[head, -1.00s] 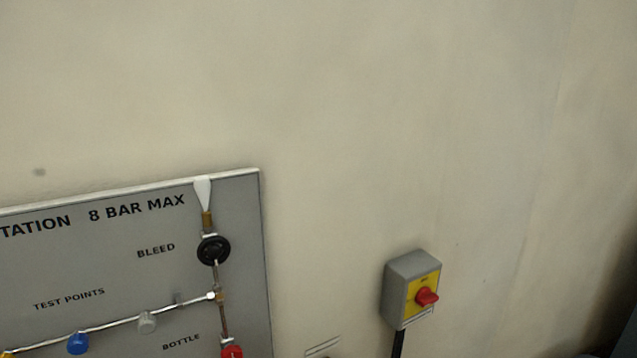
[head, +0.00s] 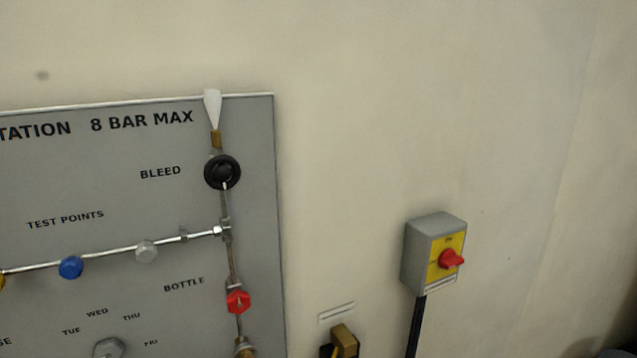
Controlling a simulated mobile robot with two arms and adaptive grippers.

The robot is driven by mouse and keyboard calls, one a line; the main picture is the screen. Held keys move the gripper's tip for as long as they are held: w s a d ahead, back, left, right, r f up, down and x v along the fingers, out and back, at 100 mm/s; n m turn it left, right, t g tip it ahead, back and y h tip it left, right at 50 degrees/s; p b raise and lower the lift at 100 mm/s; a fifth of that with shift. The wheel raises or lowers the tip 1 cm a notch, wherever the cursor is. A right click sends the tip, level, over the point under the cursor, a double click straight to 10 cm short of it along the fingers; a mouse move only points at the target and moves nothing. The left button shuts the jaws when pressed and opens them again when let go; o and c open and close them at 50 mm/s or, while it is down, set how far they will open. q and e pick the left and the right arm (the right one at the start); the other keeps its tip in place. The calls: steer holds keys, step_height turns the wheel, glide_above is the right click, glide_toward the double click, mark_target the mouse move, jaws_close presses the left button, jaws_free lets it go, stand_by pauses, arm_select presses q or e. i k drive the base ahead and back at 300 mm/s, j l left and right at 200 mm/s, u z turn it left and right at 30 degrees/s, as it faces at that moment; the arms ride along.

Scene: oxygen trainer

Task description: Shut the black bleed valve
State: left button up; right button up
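The black bleed valve (head: 222,172) is a round black handwheel at the upper right of the grey panel (head: 60,180), beside the word BLEED. A brass fitting with a white cone-shaped outlet (head: 213,108) sits above it. A thin pipe runs down from it to a junction. I cannot tell from this view whether the valve is open or shut. Neither of my grippers shows in the head view.
Below the bleed valve is a red bottle valve (head: 238,302). Blue (head: 71,267) and grey (head: 146,251) test-point caps line a pipe to the left. A grey and yellow switch box with a red knob (head: 451,259) hangs on the bare wall right of the panel.

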mark_target(222, 173)
steer(key=j+u, duration=0.1)
steer(key=u, duration=0.3)
steer(key=k+j+u, duration=0.1)
steer(key=u, duration=0.25)
steer(key=j+u, duration=0.15)
steer(key=u, duration=0.25)
steer(key=k+j+u, duration=0.1)
steer(key=u, duration=0.3)
